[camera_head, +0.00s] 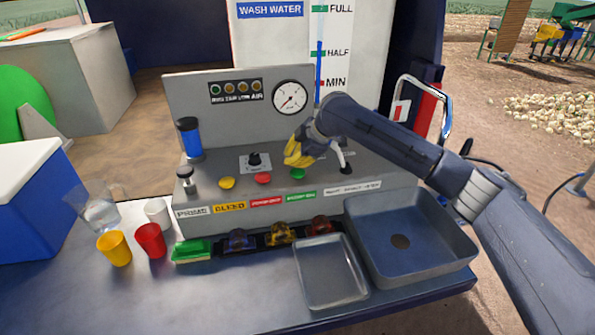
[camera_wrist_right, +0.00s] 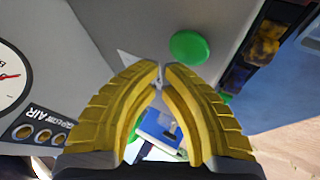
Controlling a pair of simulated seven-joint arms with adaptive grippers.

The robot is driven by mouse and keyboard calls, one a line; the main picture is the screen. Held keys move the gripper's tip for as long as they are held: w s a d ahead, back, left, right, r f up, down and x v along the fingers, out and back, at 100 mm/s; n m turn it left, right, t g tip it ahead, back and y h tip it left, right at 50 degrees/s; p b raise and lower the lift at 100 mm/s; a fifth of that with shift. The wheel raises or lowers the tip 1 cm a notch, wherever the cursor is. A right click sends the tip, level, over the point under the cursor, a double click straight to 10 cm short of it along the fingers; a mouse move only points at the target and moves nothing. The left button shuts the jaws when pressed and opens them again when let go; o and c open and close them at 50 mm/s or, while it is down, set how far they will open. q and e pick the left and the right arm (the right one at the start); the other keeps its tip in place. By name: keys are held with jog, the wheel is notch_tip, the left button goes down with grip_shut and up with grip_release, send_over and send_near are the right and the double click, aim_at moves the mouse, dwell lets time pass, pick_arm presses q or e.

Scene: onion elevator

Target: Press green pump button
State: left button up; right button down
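The green pump button (camera_head: 298,174) is a round green cap on the grey control panel (camera_head: 225,195), right of a red button (camera_head: 263,178). A green label (camera_head: 301,196) sits below it. In the right wrist view the green button (camera_wrist_right: 188,47) lies just beyond the fingertips. My right gripper (camera_head: 293,163) has yellow fingers and hangs just above and behind the button in the head view. Its tips come together in the wrist view (camera_wrist_right: 161,68), with nothing held. I cannot tell whether they touch the button; a gap seems to show. My left gripper is not in view.
A yellow button (camera_head: 227,183) and a black knob (camera_head: 254,159) are on the panel. A gauge (camera_head: 289,97) stands behind. A grey basin (camera_head: 410,240) and a clear tray (camera_head: 331,272) lie in front. Cups, including a red cup (camera_head: 150,240), stand at left.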

jog(key=shift+s+f, duration=0.15)
jog(key=shift+f, duration=0.6)
jog(key=shift+s+f, duration=0.1)
jog(key=shift+f, duration=0.6)
dwell(2.3)
jog(key=shift+r, duration=0.2)
dwell(0.5)
jog(key=shift+w+d+r, duration=0.1)
jog(key=shift+r, duration=0.2)
jog(key=shift+r, duration=0.1)
jog(key=shift+w+r, duration=0.2)
jog(key=shift+r, duration=0.6)
jog(key=shift+w+a+r, duration=0.2)
jog(key=shift+w+r, duration=0.05)
jog(key=shift+r, duration=0.35)
jog(key=shift+s+d+r, duration=0.1)
jog(key=shift+s+r, duration=0.05)
jog(key=shift+r, duration=1.1)
